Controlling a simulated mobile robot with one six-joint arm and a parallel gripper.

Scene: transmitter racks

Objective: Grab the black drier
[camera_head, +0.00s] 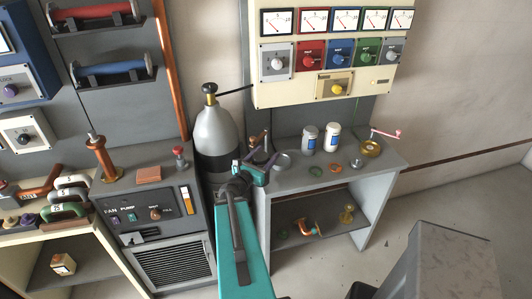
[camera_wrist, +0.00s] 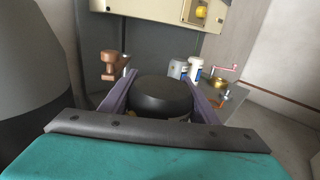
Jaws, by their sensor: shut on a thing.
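The black drier (camera_wrist: 165,92) is a dark round drum with a flat top. In the wrist view it sits between the two purple fingers of my gripper (camera_wrist: 160,82), which are shut on its sides. Its lower part is mostly hidden by the gripper. In the head view my gripper (camera_head: 258,163) is at the left end of the grey bench (camera_head: 330,186), beside the grey gas cylinder. The drier is small and partly hidden there. I cannot tell whether it still touches the bench.
The tall gas cylinder (camera_head: 216,135) stands close on the left. A gauge panel (camera_head: 328,85) hangs above. Open floor lies right of the bench.

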